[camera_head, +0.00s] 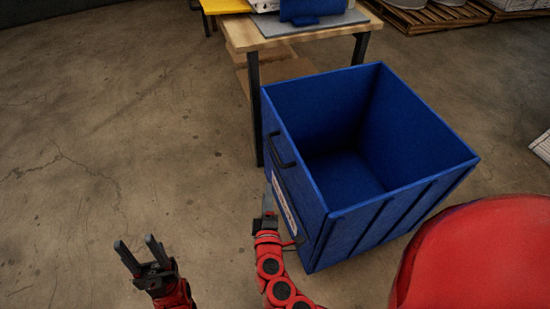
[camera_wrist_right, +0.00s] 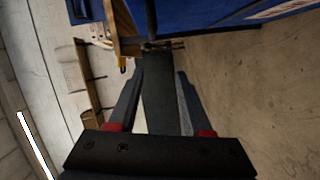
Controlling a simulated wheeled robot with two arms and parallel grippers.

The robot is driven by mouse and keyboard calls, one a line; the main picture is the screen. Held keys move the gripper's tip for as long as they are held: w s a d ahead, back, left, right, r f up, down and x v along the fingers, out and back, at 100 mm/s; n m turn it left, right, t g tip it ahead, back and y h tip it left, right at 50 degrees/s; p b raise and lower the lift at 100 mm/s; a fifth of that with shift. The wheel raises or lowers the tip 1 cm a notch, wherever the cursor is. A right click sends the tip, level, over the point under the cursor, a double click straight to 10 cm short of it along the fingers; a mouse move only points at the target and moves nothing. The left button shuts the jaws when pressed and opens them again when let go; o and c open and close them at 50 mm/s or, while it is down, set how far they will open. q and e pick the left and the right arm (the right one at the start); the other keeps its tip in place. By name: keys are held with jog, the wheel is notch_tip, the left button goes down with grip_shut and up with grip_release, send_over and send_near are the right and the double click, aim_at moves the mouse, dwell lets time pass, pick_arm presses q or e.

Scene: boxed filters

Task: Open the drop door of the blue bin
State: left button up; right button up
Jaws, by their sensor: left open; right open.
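The blue bin (camera_head: 400,205) stands on the floor, open at the top and empty inside as far as I see. Its left side wall is upright and carries a black handle (camera_head: 281,150) near the top and a white label (camera_head: 284,204) lower down. My right gripper (camera_head: 268,200) is low beside that wall, below the handle and apart from it. In the right wrist view its fingers (camera_wrist_right: 157,90) are spread, with the bin's blue wall (camera_wrist_right: 215,12) at the top. I cannot tell whether it touches the wall. My left gripper (camera_head: 139,254) is open and empty, left of the bin.
A wooden table (camera_head: 305,34) with dark legs stands just behind the bin, holding a grey board with a blue item. Wooden pallets (camera_head: 425,15) are at the back right. The concrete floor (camera_head: 110,130) to the left is clear.

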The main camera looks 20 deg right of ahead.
jog(key=d+h, duration=0.1)
jog(key=p, duration=0.1)
send_near(275, 150)
jog(key=shift+m, duration=0.3)
jog(key=x, duration=1)
jog(key=shift+w+f, duration=0.15)
jog(key=shift+f, duration=0.25)
grip_shut()
dwell(0.5)
